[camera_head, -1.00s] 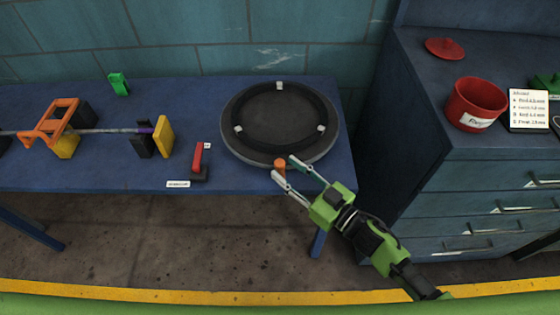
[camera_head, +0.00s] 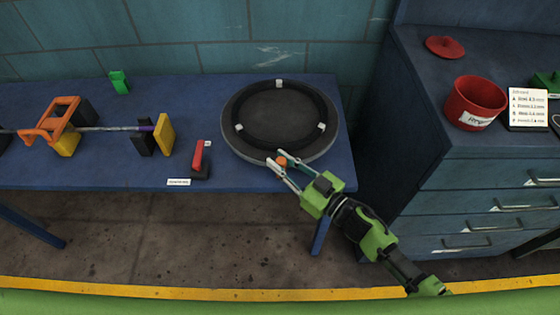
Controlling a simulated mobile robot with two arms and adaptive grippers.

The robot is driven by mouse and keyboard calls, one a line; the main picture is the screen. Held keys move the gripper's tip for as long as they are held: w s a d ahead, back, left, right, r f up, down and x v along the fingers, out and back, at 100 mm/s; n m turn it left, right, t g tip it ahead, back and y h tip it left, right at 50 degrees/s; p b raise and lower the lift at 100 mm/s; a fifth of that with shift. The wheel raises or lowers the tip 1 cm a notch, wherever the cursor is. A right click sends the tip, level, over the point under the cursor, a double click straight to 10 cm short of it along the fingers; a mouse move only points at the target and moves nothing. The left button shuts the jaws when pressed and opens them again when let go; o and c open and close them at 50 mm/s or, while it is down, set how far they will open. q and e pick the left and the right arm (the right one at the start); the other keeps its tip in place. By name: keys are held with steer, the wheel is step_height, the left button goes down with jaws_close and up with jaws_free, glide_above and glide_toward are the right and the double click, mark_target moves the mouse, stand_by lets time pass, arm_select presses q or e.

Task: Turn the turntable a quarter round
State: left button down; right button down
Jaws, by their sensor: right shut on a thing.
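The turntable (camera_head: 282,107) is a round dark disc with a grey rim and several small white blocks near its edge. It lies on the right part of the blue bench. A small orange knob (camera_head: 281,160) shows at its front edge. My right gripper (camera_head: 281,160) comes in from the lower right and is shut on the orange knob, with one finger on each side of it. My left gripper is not in view.
On the blue bench (camera_head: 100,182), a red lever on a black base (camera_head: 198,158) stands left of the turntable. Further left are an orange frame (camera_head: 50,122), a rod and a yellow plate (camera_head: 164,134). A drawer cabinet with a red pot (camera_head: 474,98) stands at the right.

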steer(key=d+n+g+y, duration=0.1)
steer(key=d+n+g, duration=0.1)
steer(key=d, duration=0.1)
steer(key=d+g+y+b, duration=0.1)
steer(key=d, duration=0.1)
steer(key=shift+w+d+n+g+y, duration=0.15)
steer(key=shift+w+n+g+y, duration=0.15)
steer(key=shift+w+n, duration=0.1)
steer(key=c, duration=1.8)
jaws_free()
steer(key=shift+c, duration=0.2)
steer(key=v, duration=1.2)
steer(key=shift+c, duration=0.3)
